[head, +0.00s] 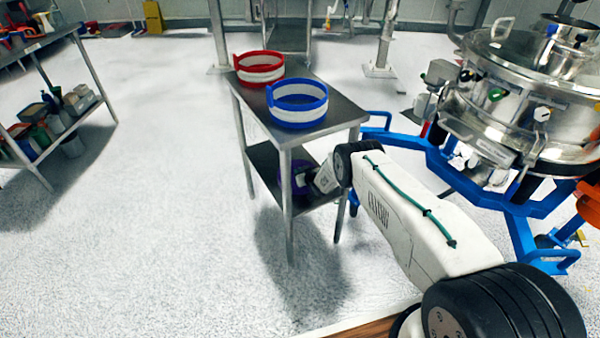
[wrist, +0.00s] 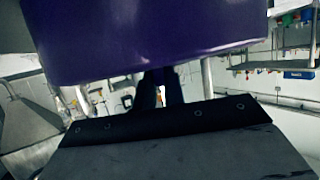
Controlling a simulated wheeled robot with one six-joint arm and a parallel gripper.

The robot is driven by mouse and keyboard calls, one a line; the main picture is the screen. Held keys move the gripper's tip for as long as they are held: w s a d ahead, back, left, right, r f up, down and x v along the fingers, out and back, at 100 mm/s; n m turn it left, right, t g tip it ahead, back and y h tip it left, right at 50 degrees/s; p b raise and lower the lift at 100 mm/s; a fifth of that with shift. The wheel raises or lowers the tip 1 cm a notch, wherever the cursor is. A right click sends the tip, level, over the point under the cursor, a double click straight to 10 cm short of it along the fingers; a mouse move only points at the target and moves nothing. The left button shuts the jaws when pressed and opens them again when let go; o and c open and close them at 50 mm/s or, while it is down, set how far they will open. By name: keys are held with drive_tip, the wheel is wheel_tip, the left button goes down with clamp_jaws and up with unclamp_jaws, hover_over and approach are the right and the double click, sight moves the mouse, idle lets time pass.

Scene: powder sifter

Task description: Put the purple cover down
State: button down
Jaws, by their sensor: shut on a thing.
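The purple cover (head: 294,179) shows in part in the head view, at the lower shelf level of the small metal table, behind a table leg. In the wrist view the cover (wrist: 150,42) is large and fills the top. My gripper (wrist: 160,86) is shut on its edge, with the dark fingers meeting the cover's lower rim there. In the head view my gripper (head: 309,182) reaches in under the table top from the right. The cover's far side is hidden, and I cannot tell whether it touches the lower shelf (head: 265,156).
A red-and-white ring (head: 259,78) and a blue-and-white ring (head: 297,117) stand on the table top (head: 330,88). Table legs stand close around my gripper. A steel sifter (head: 530,105) on a blue frame (head: 440,160) stands right.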

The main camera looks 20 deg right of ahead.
drive_tip(key=c, duration=1.5)
unclamp_jaws()
drive_tip(key=shift+f, duration=0.1)
drive_tip(key=shift+s+d+r, duration=0.2)
drive_tip(key=shift+s+r, duration=0.15)
drive_tip(key=shift+s, duration=0.15)
drive_tip(key=v, duration=1.1)
